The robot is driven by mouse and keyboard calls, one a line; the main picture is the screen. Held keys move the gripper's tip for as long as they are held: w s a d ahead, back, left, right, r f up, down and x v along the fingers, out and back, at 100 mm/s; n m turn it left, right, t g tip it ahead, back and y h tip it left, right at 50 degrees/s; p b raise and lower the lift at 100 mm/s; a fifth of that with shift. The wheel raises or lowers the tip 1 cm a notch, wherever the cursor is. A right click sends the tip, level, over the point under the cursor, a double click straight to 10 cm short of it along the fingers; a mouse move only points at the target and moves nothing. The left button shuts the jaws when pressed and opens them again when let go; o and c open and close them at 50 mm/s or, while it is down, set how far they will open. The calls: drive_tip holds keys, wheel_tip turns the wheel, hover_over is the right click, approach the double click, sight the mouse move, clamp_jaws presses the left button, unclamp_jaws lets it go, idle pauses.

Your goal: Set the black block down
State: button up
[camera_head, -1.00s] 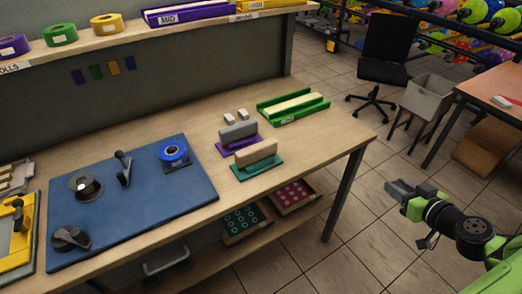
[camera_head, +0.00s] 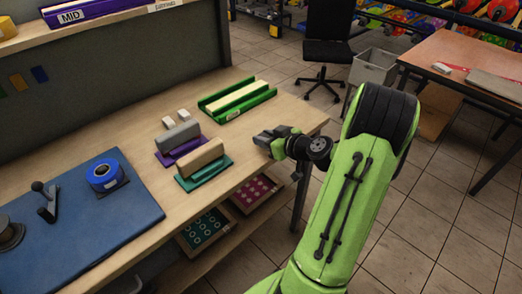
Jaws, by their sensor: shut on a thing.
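My gripper (camera_head: 267,138) is at the right end of the workbench, over its front right edge. It is shut on a small dark piece, the black block, which is hard to tell apart from the dark jaws at this size. The gripper is to the right of the tan block on a teal base (camera_head: 202,161) and nearer to me than the green tray (camera_head: 262,98). I cannot tell how high the gripper is above the bench top.
A grey block on a purple base (camera_head: 178,140) and two small pale blocks (camera_head: 176,119) stand on the workbench (camera_head: 130,136). A blue mat (camera_head: 90,225) with a blue tape roll (camera_head: 103,173) lies left. Bare wood shows between the tan block and the right edge.

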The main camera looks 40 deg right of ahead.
sight(265, 153)
drive_tip(key=shift+f+b, duration=0.4)
drive_tip(key=shift+f, duration=1.45)
drive_tip(key=shift+f+b, duration=0.15)
drive_tip(key=shift+b, duration=0.15)
drive_tip(key=o, duration=1)
